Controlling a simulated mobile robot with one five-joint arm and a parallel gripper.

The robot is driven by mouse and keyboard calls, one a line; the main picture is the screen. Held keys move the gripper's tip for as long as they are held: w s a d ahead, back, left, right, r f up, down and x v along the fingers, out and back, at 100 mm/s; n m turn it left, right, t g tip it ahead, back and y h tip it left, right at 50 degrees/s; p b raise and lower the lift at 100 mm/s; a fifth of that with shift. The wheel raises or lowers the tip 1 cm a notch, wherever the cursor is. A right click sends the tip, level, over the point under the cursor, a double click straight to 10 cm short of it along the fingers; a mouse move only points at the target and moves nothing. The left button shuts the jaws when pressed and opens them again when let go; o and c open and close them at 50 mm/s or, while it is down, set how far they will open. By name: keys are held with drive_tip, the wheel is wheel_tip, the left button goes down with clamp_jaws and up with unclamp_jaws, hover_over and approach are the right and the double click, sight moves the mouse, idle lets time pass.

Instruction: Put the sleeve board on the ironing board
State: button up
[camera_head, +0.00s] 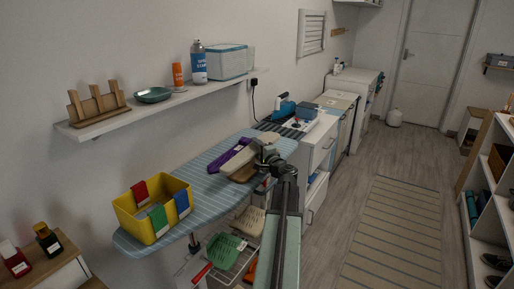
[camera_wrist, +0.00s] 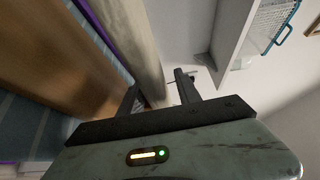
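The ironing board (camera_head: 205,190) has a blue striped cover and runs along the wall. A long cream piece (camera_head: 238,160), which looks like the sleeve board, lies over its far half, with a brown wooden part (camera_head: 243,173) beside it. In the wrist view the cream piece (camera_wrist: 147,45) stretches away from my gripper, with brown wood (camera_wrist: 65,50) to its left. My gripper (camera_wrist: 157,85) is open, its fingers apart, close to the near end of the cream piece. I cannot tell whether a finger touches it. In the head view my gripper (camera_head: 266,158) is partly hidden by my arm.
A purple item (camera_head: 225,156) lies beside the cream piece. A yellow bin (camera_head: 152,210) with coloured tags stands on the board's near end. A wall shelf (camera_head: 165,102) hangs above. A dustpan (camera_head: 222,250) and brush sit below. The floor to the right (camera_head: 345,180) is clear.

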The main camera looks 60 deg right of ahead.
drive_tip(key=v, duration=1.2)
